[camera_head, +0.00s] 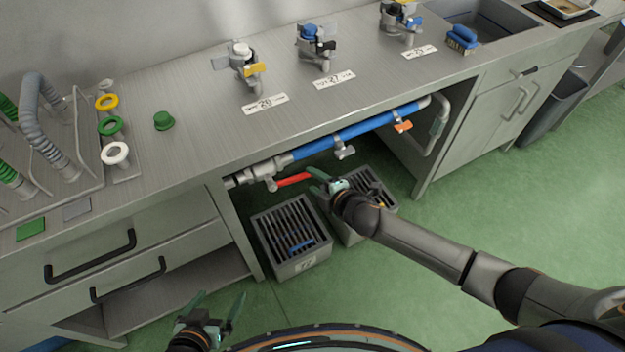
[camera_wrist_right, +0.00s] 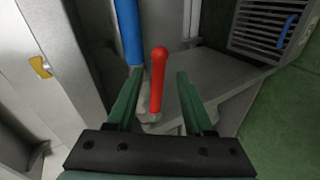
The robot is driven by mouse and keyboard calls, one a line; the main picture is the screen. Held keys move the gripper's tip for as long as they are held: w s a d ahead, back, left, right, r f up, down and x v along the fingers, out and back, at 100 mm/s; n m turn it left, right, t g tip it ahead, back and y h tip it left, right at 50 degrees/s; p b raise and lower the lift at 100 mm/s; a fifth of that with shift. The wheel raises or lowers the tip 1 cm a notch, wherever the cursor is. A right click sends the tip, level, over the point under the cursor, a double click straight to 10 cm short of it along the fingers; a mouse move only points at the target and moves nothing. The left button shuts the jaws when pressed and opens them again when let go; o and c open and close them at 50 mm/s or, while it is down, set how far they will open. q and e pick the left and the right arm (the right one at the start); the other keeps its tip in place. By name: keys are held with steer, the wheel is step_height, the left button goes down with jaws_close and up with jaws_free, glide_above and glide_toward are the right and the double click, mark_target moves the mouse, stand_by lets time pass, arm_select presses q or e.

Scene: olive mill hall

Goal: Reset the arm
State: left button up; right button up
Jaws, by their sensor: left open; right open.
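My right gripper (camera_head: 322,182) reaches under the counter, close to the red lever handle (camera_head: 294,179) on the pipe. In the right wrist view my right gripper (camera_wrist_right: 160,95) is open, and the red lever handle (camera_wrist_right: 158,70) stands between its two green fingers with a gap on each side. My left gripper (camera_head: 216,312) is open and empty, low in the head view in front of the drawers. It is not near any object.
The blue pipe (camera_head: 360,130) with small levers runs beneath the counter (camera_head: 200,108). Two slatted grey crates, one at left (camera_head: 291,262), stand on the floor below. Drawers (camera_head: 110,255) with black handles are at left. The green floor (camera_head: 520,220) at right is clear.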

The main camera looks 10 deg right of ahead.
arm_select(q)
steer(key=shift+w+r, duration=0.1)
steer(key=shift+w, duration=0.15)
arm_select(e)
steer(key=shift+s+f, duration=0.1)
steer(key=shift+s, duration=0.05)
steer(key=s+a+f+m+g+p, duration=0.1)
steer(key=s+m, duration=0.8)
steer(key=s, duration=0.3)
arm_select(q)
steer(key=shift+s+a+r+p, duration=0.35)
steer(key=shift+a+r+p, duration=0.25)
steer(key=shift+r+p, duration=0.15)
arm_select(e)
steer(key=s+d+m+h, duration=0.2)
steer(key=s+d+m, duration=0.6)
steer(key=s, duration=0.3)
steer(key=shift+s+f+m+g, duration=0.25)
steer(key=shift+f+m+g, duration=0.2)
steer(key=shift+m, duration=0.35)
stand_by(1.5)
